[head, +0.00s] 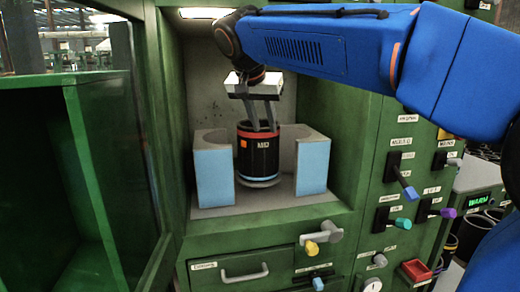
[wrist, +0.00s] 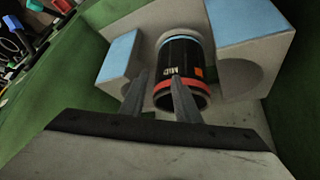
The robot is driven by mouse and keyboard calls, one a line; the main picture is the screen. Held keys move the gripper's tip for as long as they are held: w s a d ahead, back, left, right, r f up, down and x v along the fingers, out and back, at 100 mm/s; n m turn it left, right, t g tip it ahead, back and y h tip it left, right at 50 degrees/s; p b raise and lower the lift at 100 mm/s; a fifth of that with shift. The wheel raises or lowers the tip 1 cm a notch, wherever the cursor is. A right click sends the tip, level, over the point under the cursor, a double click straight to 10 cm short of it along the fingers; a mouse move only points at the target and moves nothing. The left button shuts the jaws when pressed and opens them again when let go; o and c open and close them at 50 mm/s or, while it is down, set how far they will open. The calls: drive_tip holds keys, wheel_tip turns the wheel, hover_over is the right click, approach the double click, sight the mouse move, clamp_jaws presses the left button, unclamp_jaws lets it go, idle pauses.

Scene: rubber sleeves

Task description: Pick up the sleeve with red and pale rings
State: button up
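A black sleeve (head: 258,158) labelled MID stands upright between two blocks in a green machine's alcove. It has a red ring at the top, a pale blue ring near the bottom and an orange square mark. It also shows in the wrist view (wrist: 181,62), open end towards me. My gripper (head: 264,131) is above it, fingers pointing down and apart at its top rim. In the wrist view my gripper (wrist: 159,75) has one finger across the sleeve's open end and the other beside its left side. I cannot tell whether either finger touches it.
Grey blocks with blue faces stand left (head: 214,172) and right (head: 312,168) of the sleeve, close by. An open green door (head: 100,170) is at left. Knobs and a drawer (head: 243,275) are below. Several ringed cylinders sit at far right.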

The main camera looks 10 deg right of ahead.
drive_tip(key=shift+w+d+f, duration=0.7)
drive_tip(key=shift+w+d, duration=0.45)
drive_tip(key=shift+w, duration=0.55)
drive_tip(key=shift+w+d+f, duration=0.75)
drive_tip(key=shift+w+d, duration=0.4)
drive_tip(key=shift+w, duration=0.55)
drive_tip(key=shift+w+d+f, duration=0.7)
drive_tip(key=shift+w+d, duration=0.45)
drive_tip(key=shift+w, duration=0.55)
clamp_jaws()
drive_tip(key=shift+r, duration=0.1)
